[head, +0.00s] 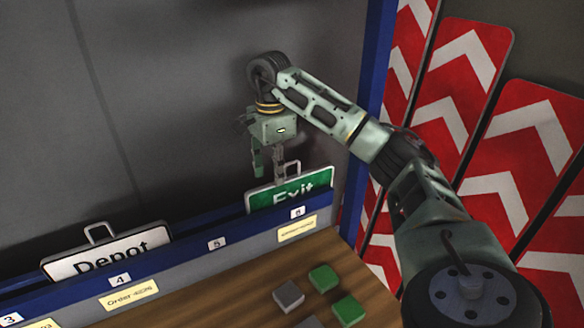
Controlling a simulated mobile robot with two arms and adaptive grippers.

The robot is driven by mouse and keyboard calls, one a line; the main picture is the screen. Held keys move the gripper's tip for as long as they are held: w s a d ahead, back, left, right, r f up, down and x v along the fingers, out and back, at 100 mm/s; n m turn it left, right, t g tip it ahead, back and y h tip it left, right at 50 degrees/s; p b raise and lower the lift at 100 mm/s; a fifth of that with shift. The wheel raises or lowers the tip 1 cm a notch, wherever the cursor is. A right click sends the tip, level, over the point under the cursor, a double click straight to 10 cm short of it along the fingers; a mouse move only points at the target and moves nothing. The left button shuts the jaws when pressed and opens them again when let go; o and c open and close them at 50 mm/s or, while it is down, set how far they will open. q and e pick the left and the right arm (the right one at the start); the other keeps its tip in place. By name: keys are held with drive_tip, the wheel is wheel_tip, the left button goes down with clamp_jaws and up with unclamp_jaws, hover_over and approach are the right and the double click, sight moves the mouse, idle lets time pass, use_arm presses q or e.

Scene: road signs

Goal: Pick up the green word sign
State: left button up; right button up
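The green sign (290,190) with the white word "Exit" stands upright in the slot marked 6 of the blue rack, its lower part hidden by the rack's front. A small grey handle (294,166) sticks up from its top edge. My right gripper (268,173) hangs just above and left of the handle, pointing down. Its fingers look apart, and one overlaps the handle's left side in the picture; I cannot tell whether they touch. My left gripper is not in view.
A white "Depot" sign (108,252) with a handle stands in slot 4 at left. Green and grey blocks (323,278) lie on the wooden table (232,290). Red-and-white chevron panels (462,80) stand at right beyond a blue post (374,70). A grey wall is behind.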

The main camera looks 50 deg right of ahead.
sight(274, 186)
wheel_tip(274, 186, down, 5)
drive_tip(key=shift+s+a+r+p, duration=0.1)
drive_tip(key=shift+s+r+p, duration=0.1)
drive_tip(key=shift+p, duration=0.7)
drive_tip(key=shift+f, duration=0.55)
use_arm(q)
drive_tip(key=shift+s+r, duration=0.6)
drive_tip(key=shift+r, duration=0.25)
use_arm(e)
clamp_jaws()
drive_tip(key=shift+w, duration=0.1)
